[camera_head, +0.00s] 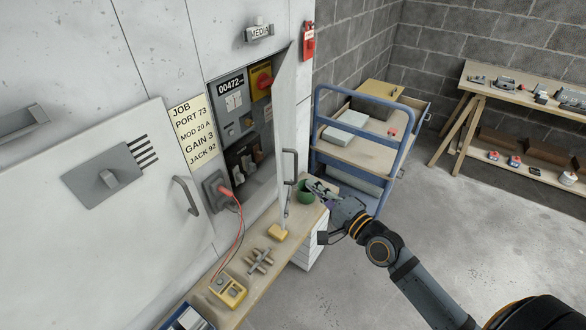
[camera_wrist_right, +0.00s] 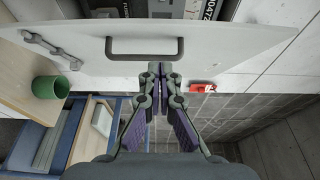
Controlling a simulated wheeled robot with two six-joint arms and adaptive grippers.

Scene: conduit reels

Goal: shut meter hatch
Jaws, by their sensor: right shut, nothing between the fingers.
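The meter hatch (camera_head: 286,110) is a white door standing open, swung out from the cabinet and seen nearly edge-on in the head view. Its dark bar handle (camera_head: 292,166) faces right, and the handle also shows in the wrist view (camera_wrist_right: 145,57) across the white door face (camera_wrist_right: 230,42). My right gripper (camera_head: 314,186) is shut and empty beside the outer face of the hatch, near the handle. In the wrist view its fingertips (camera_wrist_right: 160,70) are just below the handle; I cannot tell whether they touch it. The meter compartment (camera_head: 232,115) is exposed. My left gripper is out of view.
A wooden bench holds a yellow multimeter (camera_head: 229,289), a metal fitting (camera_head: 260,261), a yellow block (camera_head: 277,232) and a green cup (camera_head: 306,194). A red probe lead (camera_head: 240,225) runs to a socket. A blue cart (camera_head: 362,150) stands behind.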

